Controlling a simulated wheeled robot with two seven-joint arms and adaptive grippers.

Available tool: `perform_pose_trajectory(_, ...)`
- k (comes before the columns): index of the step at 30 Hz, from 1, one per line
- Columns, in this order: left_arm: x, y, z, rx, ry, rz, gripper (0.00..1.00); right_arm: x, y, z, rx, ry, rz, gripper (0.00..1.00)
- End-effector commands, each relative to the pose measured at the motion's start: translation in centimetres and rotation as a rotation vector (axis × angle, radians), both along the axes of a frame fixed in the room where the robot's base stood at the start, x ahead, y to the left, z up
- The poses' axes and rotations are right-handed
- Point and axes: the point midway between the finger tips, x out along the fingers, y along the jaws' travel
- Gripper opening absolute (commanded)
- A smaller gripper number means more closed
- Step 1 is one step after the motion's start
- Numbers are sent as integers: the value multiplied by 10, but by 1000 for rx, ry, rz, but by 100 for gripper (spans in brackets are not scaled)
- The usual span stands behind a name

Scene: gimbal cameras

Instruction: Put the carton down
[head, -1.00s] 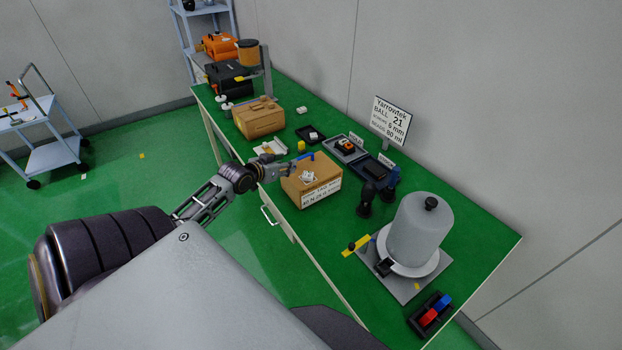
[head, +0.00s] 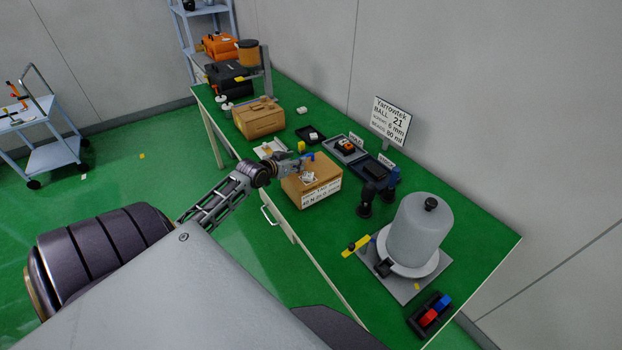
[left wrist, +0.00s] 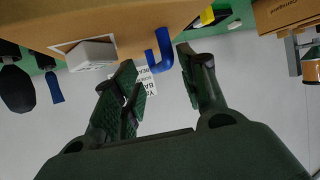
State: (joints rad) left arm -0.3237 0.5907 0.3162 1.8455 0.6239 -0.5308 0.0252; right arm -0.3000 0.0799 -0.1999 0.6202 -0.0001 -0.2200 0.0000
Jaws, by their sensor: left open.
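A brown cardboard carton (head: 328,172) with a white printed label on its front rests on the green bench. A small white block (head: 307,178) and a blue hooked piece (head: 310,156) are at its top. My left gripper (head: 300,165) is over the carton's left part, close to the blue piece, which it partly hides in the head view. In the left wrist view my left gripper (left wrist: 157,76) has its fingers apart with nothing held. There the carton (left wrist: 95,22), white block (left wrist: 91,56) and blue piece (left wrist: 163,52) lie just beyond the fingertips. My right gripper is not in view.
A second brown box (head: 258,122) stands farther back. Dark trays (head: 374,172) and a black stand (head: 366,200) are right of the carton. A grey domed vessel (head: 420,232) stands on a plate nearer the front. A sign (head: 391,120) stands by the wall.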

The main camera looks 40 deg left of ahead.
Motion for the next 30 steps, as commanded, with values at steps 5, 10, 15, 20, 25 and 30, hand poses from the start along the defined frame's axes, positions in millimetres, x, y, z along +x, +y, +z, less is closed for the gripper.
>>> perform_pose_trajectory(5, 0, 0, 0, 0, 0, 0, 42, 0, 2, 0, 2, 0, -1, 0)
perform_pose_trajectory(10, 1, 0, 0, 0, 0, 0, 42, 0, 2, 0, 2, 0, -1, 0)
perform_pose_trajectory(15, 5, 1, -1, -1, -1, 0, 42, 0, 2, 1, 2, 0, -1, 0)
perform_pose_trajectory(20, 14, 2, -3, -2, -1, 1, 42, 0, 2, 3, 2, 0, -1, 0)
perform_pose_trajectory(25, 25, 2, -6, -2, -1, 1, 42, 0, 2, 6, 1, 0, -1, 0)
perform_pose_trajectory(30, 36, 4, -11, -1, 0, 0, 42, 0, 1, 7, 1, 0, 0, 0)
